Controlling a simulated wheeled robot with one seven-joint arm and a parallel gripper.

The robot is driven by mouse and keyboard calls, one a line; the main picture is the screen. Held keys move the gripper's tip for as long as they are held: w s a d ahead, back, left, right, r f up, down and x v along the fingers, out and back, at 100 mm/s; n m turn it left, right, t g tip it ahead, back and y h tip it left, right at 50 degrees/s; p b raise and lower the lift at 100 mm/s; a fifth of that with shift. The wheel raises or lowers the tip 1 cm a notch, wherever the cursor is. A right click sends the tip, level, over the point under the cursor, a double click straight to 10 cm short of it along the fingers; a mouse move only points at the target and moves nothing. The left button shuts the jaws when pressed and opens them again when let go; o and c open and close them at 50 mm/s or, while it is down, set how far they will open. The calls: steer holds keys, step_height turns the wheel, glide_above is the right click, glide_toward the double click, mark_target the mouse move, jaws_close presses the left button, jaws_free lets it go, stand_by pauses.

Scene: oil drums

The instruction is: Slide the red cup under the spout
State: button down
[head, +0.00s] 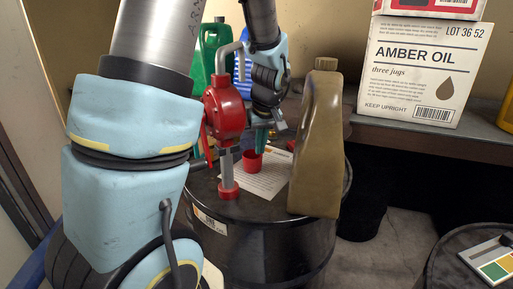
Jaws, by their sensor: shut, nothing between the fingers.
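The small red cup (252,161) stands on the lid of a black drum (270,207), by a printed sheet. A red pump (224,108) with a grey stem is fixed in the drum lid, to the left of the cup and nearer to me. Its grey pipe (219,60) rises and bends right at the top; I cannot make out where the outlet ends behind my arm. My gripper (262,142) is shut and empty, pointing down with teal fingers just above and right of the cup. I cannot tell whether they touch it.
A brown jug (317,140) stands close on the right of the drum lid. Green (208,45) and blue jugs stand behind the pump. A white Amber Oil box (423,70) sits on the shelf at right. Another drum with a colour card (494,262) is at lower right.

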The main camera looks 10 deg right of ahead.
mark_target(252, 162)
steer(key=p+x, duration=0.2)
steer(key=x, duration=0.7)
steer(key=shift+f, duration=0.1)
steer(key=shift+w, duration=0.1)
